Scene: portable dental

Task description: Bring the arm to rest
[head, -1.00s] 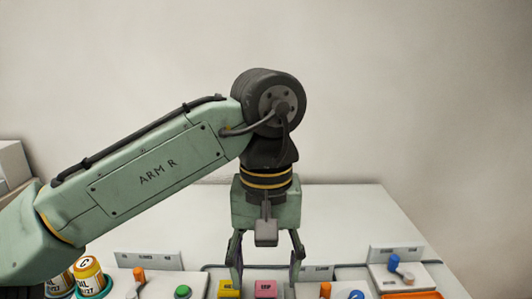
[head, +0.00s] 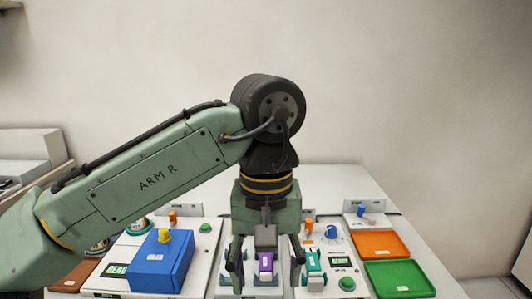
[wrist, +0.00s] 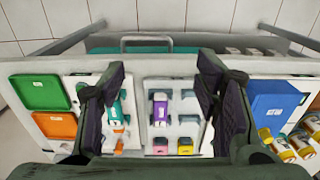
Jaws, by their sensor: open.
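My arm shows in the head view, its forearm slanting up to a dark joint and the wrist hanging straight down. My gripper (head: 266,272) is at its lower end, fingers apart, with nothing held between them. In the wrist view my gripper (wrist: 160,68) also shows open, its dark pads to either side of a grey rack (wrist: 146,132). A purple-topped item (wrist: 160,108) in the rack shows between the fingers. The height of the fingers above the rack is hard to judge.
A blue box (head: 158,266) stands left of the gripper. A teal item (head: 314,268) is just right of it. Orange (head: 382,244) and green (head: 400,279) trays lie at the right. Yellow (wrist: 186,146) and pink (wrist: 160,150) blocks sit in the rack. Bottles (wrist: 280,148) stand beside the blue box.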

